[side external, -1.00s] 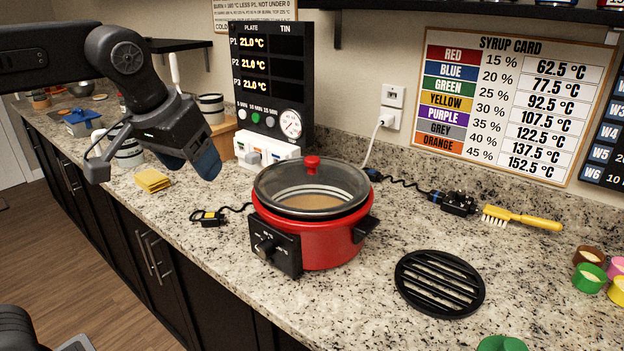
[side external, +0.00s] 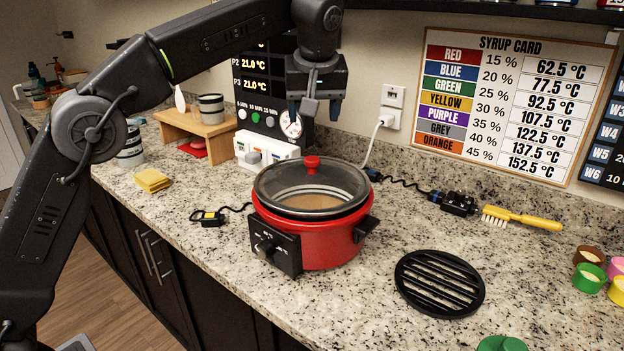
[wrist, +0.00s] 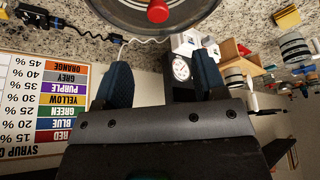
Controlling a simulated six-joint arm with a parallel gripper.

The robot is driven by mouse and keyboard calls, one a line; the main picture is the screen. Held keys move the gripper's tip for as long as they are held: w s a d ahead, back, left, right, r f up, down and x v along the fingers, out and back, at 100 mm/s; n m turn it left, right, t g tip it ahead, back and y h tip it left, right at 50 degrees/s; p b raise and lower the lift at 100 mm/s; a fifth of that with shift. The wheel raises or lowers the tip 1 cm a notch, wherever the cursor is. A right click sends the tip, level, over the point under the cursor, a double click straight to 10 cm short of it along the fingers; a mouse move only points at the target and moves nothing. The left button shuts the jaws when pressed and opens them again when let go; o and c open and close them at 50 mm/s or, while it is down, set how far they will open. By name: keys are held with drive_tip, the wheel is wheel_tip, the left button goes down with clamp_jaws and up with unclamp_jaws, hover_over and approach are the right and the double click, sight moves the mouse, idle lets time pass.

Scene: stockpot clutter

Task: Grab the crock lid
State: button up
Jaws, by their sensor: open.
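The crock lid (side external: 290,186) is clear glass with a dark rim and a red knob (side external: 312,164). It sits on the red crock (side external: 336,238), which holds a tan liquid seen through the glass. My gripper (side external: 319,108) is open and empty, above and slightly behind the lid, with its fingers pointing down and clear air below them. In the wrist view, the lid (wrist: 118,14) and its red knob (wrist: 158,11) show at the top edge, beyond the fingertips of my gripper (wrist: 162,68). Part of the lid is cut off there.
A black slatted trivet (side external: 440,283) lies right of the crock. A white switch box (side external: 266,150) and a dark display panel (side external: 262,92) stand behind it. A yellow brush (side external: 522,218), a black plug adapter (side external: 457,203) and yellow sponges (side external: 152,180) lie on the counter.

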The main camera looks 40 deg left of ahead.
sight(312, 158)
drive_tip(key=x, duration=1.3)
drive_tip(key=shift+c, duration=0.3)
drive_tip(key=shift+r, duration=0.15)
clamp_jaws()
